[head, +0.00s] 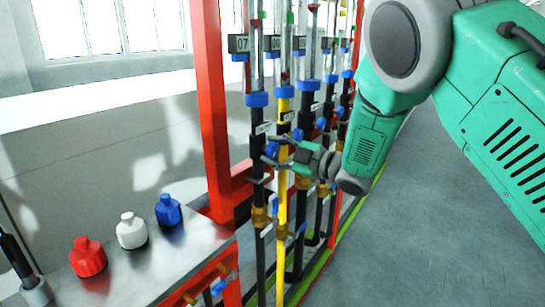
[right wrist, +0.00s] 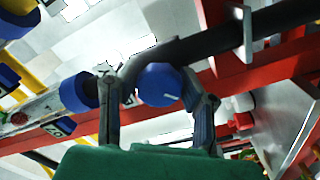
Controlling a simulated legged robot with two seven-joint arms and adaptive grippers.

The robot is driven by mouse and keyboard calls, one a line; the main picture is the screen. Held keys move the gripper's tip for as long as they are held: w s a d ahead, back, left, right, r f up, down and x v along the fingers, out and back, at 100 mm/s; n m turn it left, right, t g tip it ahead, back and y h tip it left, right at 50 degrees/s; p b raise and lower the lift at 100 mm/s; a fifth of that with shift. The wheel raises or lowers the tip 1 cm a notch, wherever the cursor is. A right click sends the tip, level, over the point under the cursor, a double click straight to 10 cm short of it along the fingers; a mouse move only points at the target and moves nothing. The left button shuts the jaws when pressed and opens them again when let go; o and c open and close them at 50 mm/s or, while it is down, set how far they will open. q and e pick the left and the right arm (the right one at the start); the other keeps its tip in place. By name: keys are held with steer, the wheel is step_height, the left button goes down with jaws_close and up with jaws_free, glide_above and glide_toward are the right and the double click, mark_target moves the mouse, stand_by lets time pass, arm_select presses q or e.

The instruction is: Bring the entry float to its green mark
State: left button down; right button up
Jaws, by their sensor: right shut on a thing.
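A row of clear upright flow tubes (head: 254,70) stands on a red frame, with number tags such as 07 on them. Small green marks (head: 290,17) show near the top of the nearer tubes. A red spot (head: 284,77), perhaps a float, shows low in the second tube; I cannot tell which float is the entry one. My right gripper (head: 271,150) is at the front pipes below the tubes. In the right wrist view its fingers are shut on a round blue knob (right wrist: 160,85) beside a black pipe. My left gripper is out of view.
Red (head: 88,257), white (head: 131,231) and blue (head: 169,210) bottles stand on a metal table (head: 150,275) at the left. A red post (head: 212,110) rises beside the pipes. Yellow and black pipes stand close together. Grey floor (head: 430,240) lies open at the right.

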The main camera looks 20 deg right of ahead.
stand_by(0.4)
steer(key=o, duration=1.2)
steer(key=shift+s+d, duration=0.25)
steer(key=shift+s, duration=0.1)
steer(key=v, duration=1.1)
steer(key=shift+d+f, duration=0.1)
